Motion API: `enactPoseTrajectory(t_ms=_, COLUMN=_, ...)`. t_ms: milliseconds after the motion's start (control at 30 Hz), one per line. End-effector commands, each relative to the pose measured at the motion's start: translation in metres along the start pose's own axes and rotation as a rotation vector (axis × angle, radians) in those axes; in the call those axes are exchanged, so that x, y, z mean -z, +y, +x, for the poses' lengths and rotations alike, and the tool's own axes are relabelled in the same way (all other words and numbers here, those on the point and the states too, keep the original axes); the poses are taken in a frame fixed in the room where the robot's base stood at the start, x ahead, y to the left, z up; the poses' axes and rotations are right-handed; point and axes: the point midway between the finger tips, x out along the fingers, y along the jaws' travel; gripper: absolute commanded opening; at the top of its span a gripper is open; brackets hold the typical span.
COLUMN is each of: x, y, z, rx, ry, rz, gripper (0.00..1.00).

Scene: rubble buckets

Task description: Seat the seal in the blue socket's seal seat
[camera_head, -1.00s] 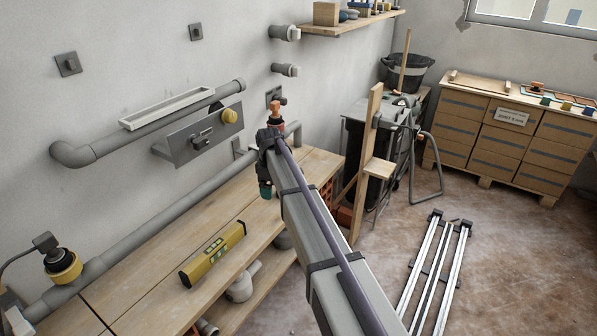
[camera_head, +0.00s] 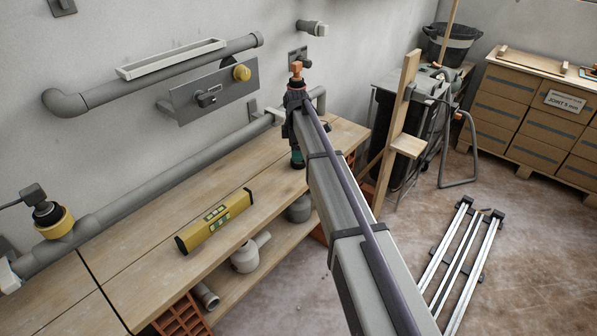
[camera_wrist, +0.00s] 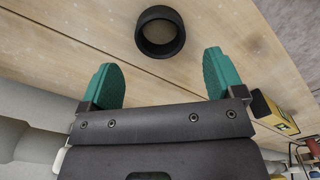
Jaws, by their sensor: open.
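The seal appears to be the black ring (camera_wrist: 160,51) in the wrist view. It lies on the wooden bench top (camera_wrist: 95,45), just beyond and between my fingertips, touching neither. My gripper (camera_wrist: 160,76) is open and empty, its two green fingers spread wider than the ring. In the head view my gripper (camera_head: 297,158) points down over the right part of the bench, and the ring cannot be made out there. I cannot make out a blue socket or its seal seat in either current view.
A yellow level (camera_head: 215,221) lies on the bench left of my gripper. A grey pipe (camera_head: 150,193) runs along the wall side, with a yellow-collared fitting (camera_head: 55,222) at left. A grey wall plate (camera_head: 190,100) has a yellow knob. A wooden post (camera_head: 398,120) stands right of the bench.

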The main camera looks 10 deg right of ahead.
Motion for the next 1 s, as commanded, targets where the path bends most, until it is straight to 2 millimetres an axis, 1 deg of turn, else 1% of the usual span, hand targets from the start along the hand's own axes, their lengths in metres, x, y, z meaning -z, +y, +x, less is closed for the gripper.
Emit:
enactPoseTrajectory(t_ms=67, x=0.000, y=0.000, z=0.000, rx=0.000, ry=0.000, rz=0.000, gripper=0.88)
enactPoseTrajectory(t_ms=133, x=0.000, y=0.000, z=0.005, rx=0.000, ry=0.000, rz=0.001, gripper=0.88)
enactPoseTrajectory(t_ms=167, x=-0.001, y=-0.001, z=0.010, rx=0.000, ry=0.000, rz=0.001, gripper=0.88)
enactPoseTrajectory(t_ms=300, x=-0.003, y=-0.002, z=0.041, rx=0.000, ry=0.000, rz=0.001, gripper=0.88)
enactPoseTrajectory(t_ms=400, x=-0.003, y=-0.002, z=0.054, rx=0.000, ry=0.000, rz=0.001, gripper=0.88)
enactPoseTrajectory(t_ms=633, x=-0.003, y=-0.002, z=0.050, rx=0.000, ry=0.000, rz=0.001, gripper=0.88)
enactPoseTrajectory(t_ms=667, x=-0.003, y=-0.002, z=0.050, rx=0.000, ry=0.000, rz=0.001, gripper=0.86)
enactPoseTrajectory(t_ms=1000, x=-0.003, y=-0.002, z=0.050, rx=0.000, ry=0.000, rz=0.001, gripper=0.53)
